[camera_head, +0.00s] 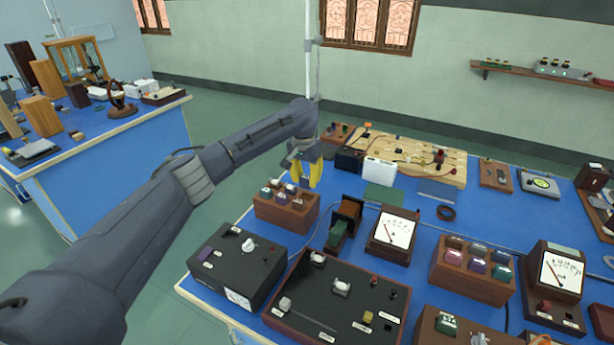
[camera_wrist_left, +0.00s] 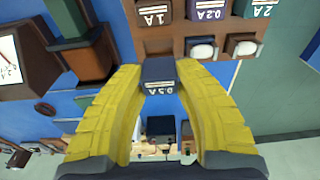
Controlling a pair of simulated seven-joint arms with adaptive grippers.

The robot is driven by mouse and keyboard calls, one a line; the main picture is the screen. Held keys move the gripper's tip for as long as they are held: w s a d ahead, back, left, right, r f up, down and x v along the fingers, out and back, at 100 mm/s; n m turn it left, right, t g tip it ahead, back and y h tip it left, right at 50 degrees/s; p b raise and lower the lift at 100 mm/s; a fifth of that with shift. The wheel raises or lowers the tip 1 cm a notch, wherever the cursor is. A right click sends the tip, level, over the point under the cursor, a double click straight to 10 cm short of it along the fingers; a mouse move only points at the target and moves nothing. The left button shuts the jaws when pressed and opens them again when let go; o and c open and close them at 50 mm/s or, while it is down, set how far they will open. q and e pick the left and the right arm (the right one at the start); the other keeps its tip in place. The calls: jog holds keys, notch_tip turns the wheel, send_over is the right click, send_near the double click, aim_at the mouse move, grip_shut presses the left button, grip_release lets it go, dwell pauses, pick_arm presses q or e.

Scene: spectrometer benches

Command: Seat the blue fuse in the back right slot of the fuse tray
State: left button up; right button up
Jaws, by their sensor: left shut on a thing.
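My left gripper (camera_head: 308,172) has yellow fingers and is shut on the blue fuse (camera_wrist_left: 159,76), marked 0.5A. In the head view the fingers hide the fuse. The wooden fuse tray (camera_head: 284,217) stands on the blue bench just below and in front of the gripper. In the left wrist view the tray (camera_wrist_left: 223,29) is upside down, with brown, purple and green fuses in one row and two white-topped fuses in the other. The back right slot (camera_wrist_left: 155,47) looks empty. The fuse appears close beside it; its height above the tray is unclear. My right gripper is not in view.
A second fuse block (camera_head: 472,282) stands farther right on the bench. A dark box (camera_head: 237,262) and a wide control panel (camera_head: 335,305) lie in front. A green-and-brown device (camera_head: 343,222) and a meter (camera_head: 394,235) stand right of the tray.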

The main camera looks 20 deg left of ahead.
aim_at(306, 191)
pick_arm(q)
jog(key=shift+f, duration=2.6)
jog(key=shift+f, duration=0.15)
jog(key=o, duration=1.1)
jog(key=shift+o, duration=0.2)
jog(key=r, duration=0.4)
jog(key=s+r, duration=0.1)
jog(key=r, duration=0.6)
jog(key=shift+s+r, duration=0.15)
jog(key=shift+r, duration=0.4)
